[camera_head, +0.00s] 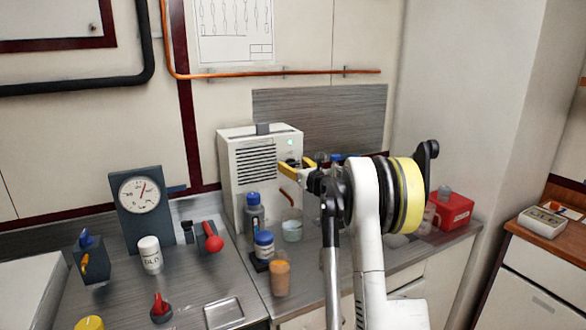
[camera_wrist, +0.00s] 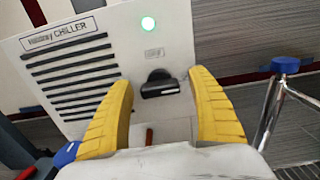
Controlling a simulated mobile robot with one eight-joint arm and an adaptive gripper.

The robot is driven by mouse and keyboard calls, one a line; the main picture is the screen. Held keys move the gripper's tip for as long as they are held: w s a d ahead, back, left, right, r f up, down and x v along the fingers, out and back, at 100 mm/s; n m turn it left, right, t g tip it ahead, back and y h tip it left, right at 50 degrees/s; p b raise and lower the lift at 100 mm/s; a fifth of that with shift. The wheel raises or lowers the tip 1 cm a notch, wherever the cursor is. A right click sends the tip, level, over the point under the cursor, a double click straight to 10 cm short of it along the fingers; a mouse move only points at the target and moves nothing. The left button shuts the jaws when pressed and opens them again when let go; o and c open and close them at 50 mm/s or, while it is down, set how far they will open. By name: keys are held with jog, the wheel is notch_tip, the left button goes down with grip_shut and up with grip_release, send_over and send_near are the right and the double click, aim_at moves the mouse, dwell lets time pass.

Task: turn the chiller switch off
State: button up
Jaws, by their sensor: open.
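The chiller (camera_head: 228,150) is a cream box with dark vent slots, standing at the back of the counter. Below the lamp is a black switch (camera_wrist: 160,86) with a protruding handle. My gripper (camera_head: 296,166) is at the chiller's front right. Its two yellow fingers are open in the wrist view (camera_wrist: 160,80), one on each side of the switch, with visible gaps. I cannot tell how deep the fingertips reach around the handle.
A gauge (camera_head: 141,200) stands to the left, near a red-handled item (camera_head: 211,240). A red box (camera_head: 453,209) is at the right.

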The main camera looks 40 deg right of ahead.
jog(key=shift+w, duration=0.15)
jog(key=c, duration=1.2)
jog(key=shift+o, duration=0.2)
jog(key=shift+r, duration=0.1)
jog(key=n+p, duration=0.1)
jog(key=n, duration=0.3)
jog(key=shift+a+n+p, duration=0.15)
jog(key=shift+n+p, duration=0.15)
jog(key=shift+p, duration=0.05)
jog(key=n+p, duration=0.1)
jog(key=n, duration=0.3)
jog(key=shift+a+n, duration=0.1)
jog(key=shift+n, duration=0.2)
jog(key=n, duration=0.4)
jog(key=shift+w+p, duration=0.1)
jog(key=shift+p, duration=0.25)
jog(key=shift+f+n, duration=0.15)
jog(key=shift+n, duration=1.05)
jog(key=shift+f+n, duration=0.15)
jog(key=shift+n, duration=1.05)
